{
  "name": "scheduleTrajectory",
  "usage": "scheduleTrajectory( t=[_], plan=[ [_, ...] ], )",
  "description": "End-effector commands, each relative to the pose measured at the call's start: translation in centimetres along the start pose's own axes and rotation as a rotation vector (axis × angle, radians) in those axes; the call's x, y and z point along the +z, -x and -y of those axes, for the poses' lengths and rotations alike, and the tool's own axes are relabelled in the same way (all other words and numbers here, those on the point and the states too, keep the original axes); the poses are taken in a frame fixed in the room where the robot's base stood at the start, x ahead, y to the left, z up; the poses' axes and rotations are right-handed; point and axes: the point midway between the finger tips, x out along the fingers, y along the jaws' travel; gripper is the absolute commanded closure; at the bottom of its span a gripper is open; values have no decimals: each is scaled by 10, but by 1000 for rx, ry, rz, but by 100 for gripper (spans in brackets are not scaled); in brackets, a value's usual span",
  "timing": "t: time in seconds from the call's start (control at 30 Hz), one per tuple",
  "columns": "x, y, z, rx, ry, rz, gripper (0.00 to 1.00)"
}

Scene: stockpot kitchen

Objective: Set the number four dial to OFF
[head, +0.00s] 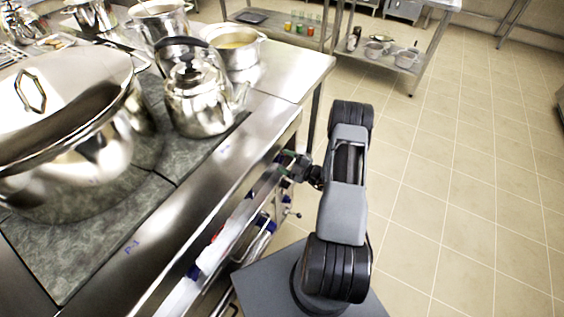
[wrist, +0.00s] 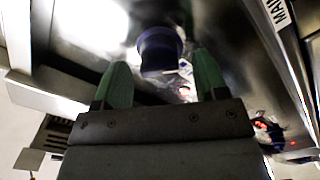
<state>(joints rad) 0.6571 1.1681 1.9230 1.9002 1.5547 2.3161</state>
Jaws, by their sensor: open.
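My gripper (head: 292,166) is at the front panel of the stove, its green fingers small in the head view. In the wrist view my gripper (wrist: 163,64) is open, with one green finger on each side. A dark blue dial (wrist: 160,48) shows just ahead of the fingertips, between them. I cannot tell whether the fingers touch it. No number or pointer on this dial is readable, so its setting cannot be told. Part of the front panel is hidden by my arm in the head view.
A big lidded stockpot (head: 70,130) and a steel kettle (head: 198,100) stand on the stove top (head: 75,250). Another open pot (head: 238,50) stands behind. A "MAIN" label (wrist: 276,12) shows in the wrist view. The tiled floor (head: 450,190) at right is clear.

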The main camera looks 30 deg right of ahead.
Motion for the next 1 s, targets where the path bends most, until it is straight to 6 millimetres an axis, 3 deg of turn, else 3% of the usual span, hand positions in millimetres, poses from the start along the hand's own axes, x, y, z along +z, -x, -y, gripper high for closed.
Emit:
scheduleTrajectory(
  t=[0.4,0.9,0.93,1.0],
  plan=[
    [0,-6,0,-1,-1,-1,34],
    [0,-6,1,-2,-1,-1,81],
    [-10,-14,9,-6,-4,-4,81],
    [-4,-10,5,-5,-1,-2,82]
  ],
)
